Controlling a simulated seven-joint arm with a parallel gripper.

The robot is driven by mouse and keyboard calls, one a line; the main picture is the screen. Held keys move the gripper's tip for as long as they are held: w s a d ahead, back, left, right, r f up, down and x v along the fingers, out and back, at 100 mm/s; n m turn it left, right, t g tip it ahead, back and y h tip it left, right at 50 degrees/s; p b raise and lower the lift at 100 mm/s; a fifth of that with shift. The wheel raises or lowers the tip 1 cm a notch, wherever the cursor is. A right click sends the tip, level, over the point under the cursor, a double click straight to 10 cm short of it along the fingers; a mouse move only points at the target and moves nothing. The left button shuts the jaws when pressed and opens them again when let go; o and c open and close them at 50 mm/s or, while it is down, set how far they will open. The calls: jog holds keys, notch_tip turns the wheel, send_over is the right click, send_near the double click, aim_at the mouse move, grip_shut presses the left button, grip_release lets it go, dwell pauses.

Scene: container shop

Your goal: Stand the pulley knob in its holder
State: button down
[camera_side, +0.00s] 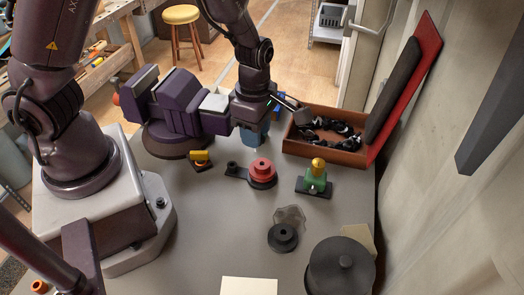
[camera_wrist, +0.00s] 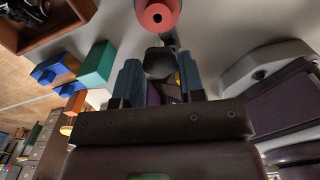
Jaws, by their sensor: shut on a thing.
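My gripper (camera_side: 256,135) has blue fingers and hangs above the far middle of the grey table. In the wrist view the fingers (camera_wrist: 160,85) are apart, with a dark rounded piece (camera_wrist: 160,62) between them; I take it for the pulley knob, held there. Its lower part is hidden, and in the side view the fingers and wrist hide it. I cannot tell for certain which piece is the holder.
A green block with a yellow knob (camera_side: 316,180) stands to the right. A yellow and orange piece (camera_side: 199,158) lies left. A black ring part (camera_side: 283,237) and a large dark disc (camera_side: 340,268) are near the front. An open brown box (camera_side: 295,150) stands at the back right.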

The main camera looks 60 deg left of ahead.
jog(key=shift+s+a+f+n, duration=1)
jog(key=shift+s+f+n, duration=0.05)
jog(key=shift+f+n, duration=0.2)
jog(key=shift+s+a+f+n, duration=1.05)
jog(key=shift+f+n, duration=0.1)
jog(key=shift+f, duration=0.1)
jog(key=shift+f, duration=0.9)
jog(key=c, duration=0.6)
grip_release()
jog(key=shift+c, duration=0.2)
notch_tip(320, 180, up, 7)
